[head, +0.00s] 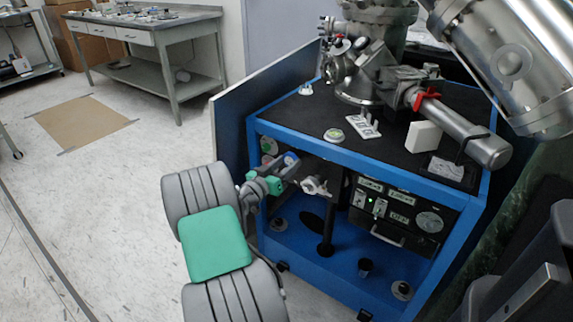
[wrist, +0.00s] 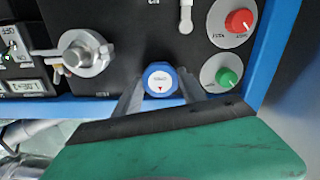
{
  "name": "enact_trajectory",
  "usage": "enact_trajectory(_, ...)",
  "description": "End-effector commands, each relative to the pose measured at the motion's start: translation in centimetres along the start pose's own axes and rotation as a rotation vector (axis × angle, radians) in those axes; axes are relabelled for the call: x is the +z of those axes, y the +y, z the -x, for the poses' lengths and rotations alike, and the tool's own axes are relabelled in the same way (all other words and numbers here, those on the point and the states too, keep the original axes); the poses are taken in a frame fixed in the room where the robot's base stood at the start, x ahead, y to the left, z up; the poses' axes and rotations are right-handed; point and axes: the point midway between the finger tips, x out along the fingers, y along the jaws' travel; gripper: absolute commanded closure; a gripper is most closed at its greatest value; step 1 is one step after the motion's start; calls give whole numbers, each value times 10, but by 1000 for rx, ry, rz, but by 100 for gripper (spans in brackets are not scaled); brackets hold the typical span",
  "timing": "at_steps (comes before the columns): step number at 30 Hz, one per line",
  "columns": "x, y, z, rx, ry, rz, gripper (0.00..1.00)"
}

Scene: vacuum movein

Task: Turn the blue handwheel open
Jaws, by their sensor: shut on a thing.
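The blue handwheel (wrist: 160,79) is a small blue round knob with a white face and a small red mark, on the dark front panel. In the head view the handwheel (head: 291,159) is small and partly hidden by my gripper. My gripper (wrist: 161,92) reaches in from below in the wrist view, with one finger on each side of the handwheel, and is shut on it. My gripper also shows in the head view (head: 284,171) at the left of the cart's front. The handwheel's lower sides are hidden by the fingers.
Right of the handwheel are a red knob (wrist: 239,22) and a green knob (wrist: 229,77). A silver valve with a winged handle (wrist: 82,54) is on its left. The blue cart frame (head: 350,160) borders the panel. Open floor (head: 110,190) lies to the left.

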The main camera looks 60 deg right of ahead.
Motion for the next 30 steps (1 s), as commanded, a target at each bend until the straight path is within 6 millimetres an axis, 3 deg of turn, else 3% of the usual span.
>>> enact_trajectory(12, 0, 0, 0, 0, 0, 0, 92)
enact_trajectory(22, 0, 0, 0, 0, 0, 46, 92)
enact_trajectory(30, -1, 0, 0, 0, -1, 209, 92)
